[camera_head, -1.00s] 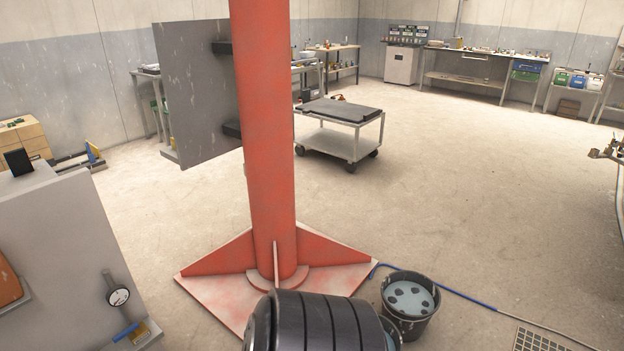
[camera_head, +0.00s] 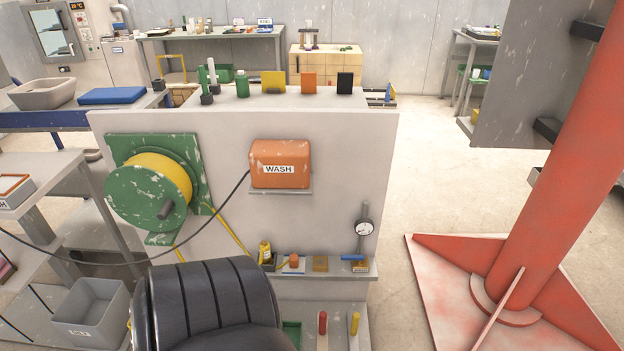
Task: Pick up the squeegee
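I cannot make out a squeegee for certain. A small blue-handled item (camera_head: 353,257) lies at the right end of the narrow shelf on the grey panel, below a round gauge; it is too small to identify. Beside it on this shelf are a yellow bottle (camera_head: 265,252), an orange-topped piece (camera_head: 293,261) and a brown block (camera_head: 320,263). On the panel's top ledge stand yellow (camera_head: 273,82), orange (camera_head: 309,82) and black (camera_head: 345,82) flat pieces. Neither gripper shows. A black ribbed arm part of mine covers the bottom centre and hides part of the lower shelf.
The grey panel (camera_head: 225,130) carries a yellow hose reel (camera_head: 158,182) and an orange WASH box (camera_head: 280,163). A red column (camera_head: 555,170) with a wide foot stands at right. A grey bin (camera_head: 92,312) is at lower left. Bare floor lies between panel and column.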

